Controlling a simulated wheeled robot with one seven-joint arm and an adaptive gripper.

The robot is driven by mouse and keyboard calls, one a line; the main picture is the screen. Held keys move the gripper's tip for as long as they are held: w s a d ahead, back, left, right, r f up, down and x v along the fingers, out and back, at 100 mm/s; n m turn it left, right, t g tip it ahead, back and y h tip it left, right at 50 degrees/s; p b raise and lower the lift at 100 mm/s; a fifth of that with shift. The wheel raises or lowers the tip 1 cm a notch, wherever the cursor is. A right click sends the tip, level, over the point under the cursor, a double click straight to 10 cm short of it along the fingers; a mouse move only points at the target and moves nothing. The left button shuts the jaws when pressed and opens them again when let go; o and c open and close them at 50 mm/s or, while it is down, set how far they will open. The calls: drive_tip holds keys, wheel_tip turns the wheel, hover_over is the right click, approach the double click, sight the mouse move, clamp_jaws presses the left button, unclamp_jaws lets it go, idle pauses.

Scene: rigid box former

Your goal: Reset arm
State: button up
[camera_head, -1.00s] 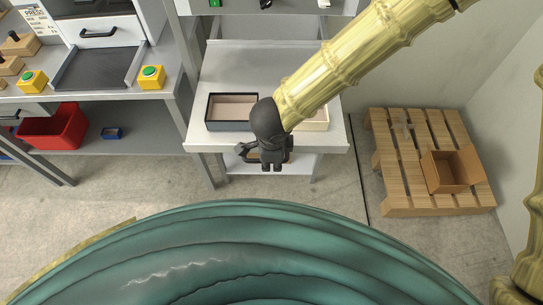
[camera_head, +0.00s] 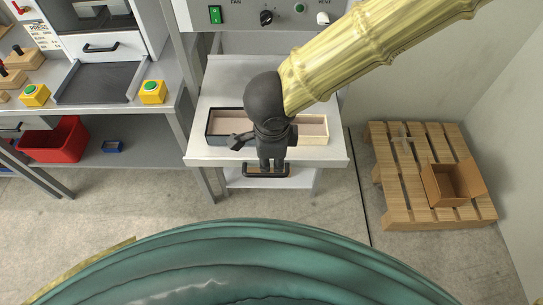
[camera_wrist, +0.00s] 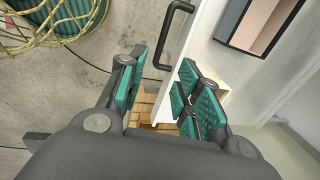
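My gripper (camera_head: 272,166) hangs at the end of my arm in front of the white worktable (camera_head: 205,153), raised over its front edge in the head view. In the wrist view its two green-padded fingers (camera_wrist: 162,94) stand apart with nothing held between them. A black bar handle (camera_head: 255,175) on a white drawer front (camera_head: 305,180) shows just below the gripper. In the wrist view the handle (camera_wrist: 166,40) lies ahead of the fingers, and I see no contact. The gripper hides part of the table and drawer in the head view.
A black-edged tray (camera_head: 211,125) and a cream-edged tray (camera_head: 327,130) sit on the worktable. To the left is a bench with yellow-green buttons (camera_head: 153,92) and a red bin (camera_head: 62,140) below. A pallet (camera_head: 390,170) with an open cardboard box (camera_head: 440,190) stands right.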

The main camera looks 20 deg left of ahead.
idle(0.4)
drive_tip(key=w+d+f+n+h, duration=0.1)
drive_tip(key=w+d+f+n, duration=0.15)
drive_tip(key=d+f, duration=0.75)
drive_tip(key=w+d+f+n, duration=0.1)
drive_tip(key=d+f+n, duration=0.2)
drive_tip(key=d+f, duration=0.75)
drive_tip(key=s+d+f+n+g, duration=0.1)
drive_tip(key=s+d+f+n, duration=0.2)
drive_tip(key=s+d+f, duration=0.3)
drive_tip(key=s+d+f+n+g, duration=0.1)
drive_tip(key=s+d+f+n, duration=0.3)
drive_tip(key=s+d+f, duration=0.3)
drive_tip(key=s+d, duration=0.2)
drive_tip(key=d, duration=0.3)
